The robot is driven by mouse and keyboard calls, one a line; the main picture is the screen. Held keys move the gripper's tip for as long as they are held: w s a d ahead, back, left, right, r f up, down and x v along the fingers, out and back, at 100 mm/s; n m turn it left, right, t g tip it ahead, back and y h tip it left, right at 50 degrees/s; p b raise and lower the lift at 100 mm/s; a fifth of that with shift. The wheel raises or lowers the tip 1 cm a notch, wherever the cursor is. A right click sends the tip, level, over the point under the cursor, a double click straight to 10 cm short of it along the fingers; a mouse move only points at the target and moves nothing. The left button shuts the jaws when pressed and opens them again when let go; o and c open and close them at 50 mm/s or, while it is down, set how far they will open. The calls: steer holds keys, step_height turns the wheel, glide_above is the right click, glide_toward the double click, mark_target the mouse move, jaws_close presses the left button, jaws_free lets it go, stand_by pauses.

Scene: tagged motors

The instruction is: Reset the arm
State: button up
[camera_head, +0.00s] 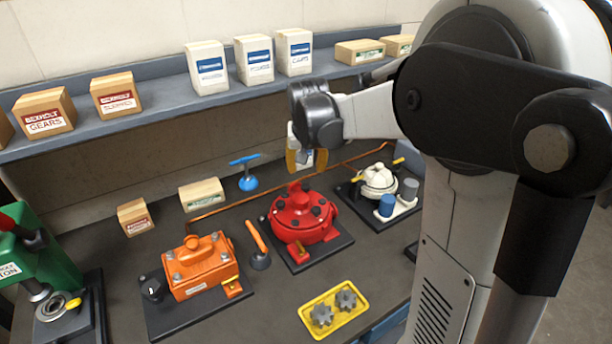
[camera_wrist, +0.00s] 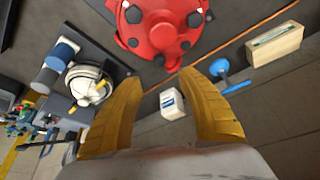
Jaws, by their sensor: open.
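My gripper (camera_wrist: 160,100) is open, its two yellow fingers spread apart with nothing held between them. In the head view my gripper (camera_head: 305,158) hangs above the back of the bench, behind the red motor (camera_head: 303,218); one finger hides part of a small white box. The red motor sits on a dark base plate and also shows at the top of the wrist view (camera_wrist: 160,30). An orange motor (camera_head: 200,268) stands on its plate to the left. A white motor (camera_head: 379,182) stands to the right and shows in the wrist view (camera_wrist: 88,82).
A shelf (camera_head: 150,132) with several boxes runs along the wall behind. A yellow tray (camera_head: 314,327) with two gears lies at the front. A blue-handled tool (camera_head: 247,180), an orange-handled tool (camera_head: 258,242) and a green press (camera_head: 40,260) also stand on the bench.

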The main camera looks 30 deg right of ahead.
steer(key=shift+s+a+r, duration=0.1)
steer(key=shift+s+r, duration=0.15)
steer(key=shift+r, duration=0.4)
